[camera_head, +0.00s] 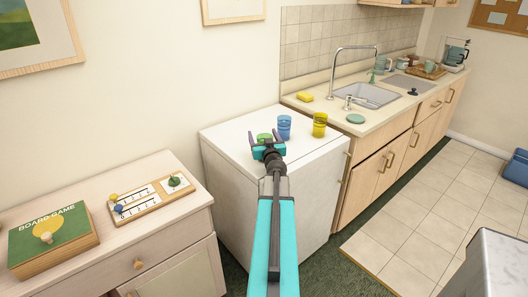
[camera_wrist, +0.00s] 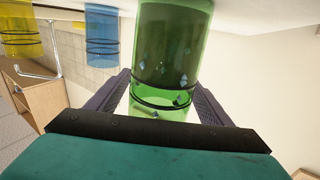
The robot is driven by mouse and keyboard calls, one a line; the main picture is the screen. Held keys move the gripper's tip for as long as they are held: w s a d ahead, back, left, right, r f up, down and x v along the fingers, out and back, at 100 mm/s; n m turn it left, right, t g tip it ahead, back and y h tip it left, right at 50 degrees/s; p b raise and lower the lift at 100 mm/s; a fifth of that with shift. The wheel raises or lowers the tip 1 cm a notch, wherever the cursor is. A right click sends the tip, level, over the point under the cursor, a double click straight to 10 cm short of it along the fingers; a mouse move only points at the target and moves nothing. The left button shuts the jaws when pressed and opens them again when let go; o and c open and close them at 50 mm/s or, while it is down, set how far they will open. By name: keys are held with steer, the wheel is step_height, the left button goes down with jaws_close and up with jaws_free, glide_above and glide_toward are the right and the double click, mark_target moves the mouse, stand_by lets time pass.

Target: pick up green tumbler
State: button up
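The green tumbler (camera_head: 264,137) stands on the white cabinet top between the spread fingers of my gripper (camera_head: 264,134). In the wrist view, which looks upside down, the see-through green tumbler (camera_wrist: 172,50) fills the space between the two dark fingers of my gripper (camera_wrist: 164,82). Light gaps show beside its narrower end, so the fingers look apart from it there. The gripper is open. In the head view, my gripper partly hides the tumbler's lower part.
A blue tumbler (camera_head: 284,127) stands close to the right of the green one, with a yellow tumbler (camera_head: 320,125) farther right. The white cabinet top (camera_head: 233,132) is clear on the left. A sink counter (camera_head: 377,117) adjoins on the right; a wooden dresser (camera_head: 160,238) stands left.

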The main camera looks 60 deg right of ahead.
steer(key=c, duration=1.8)
steer(key=shift+r, duration=0.15)
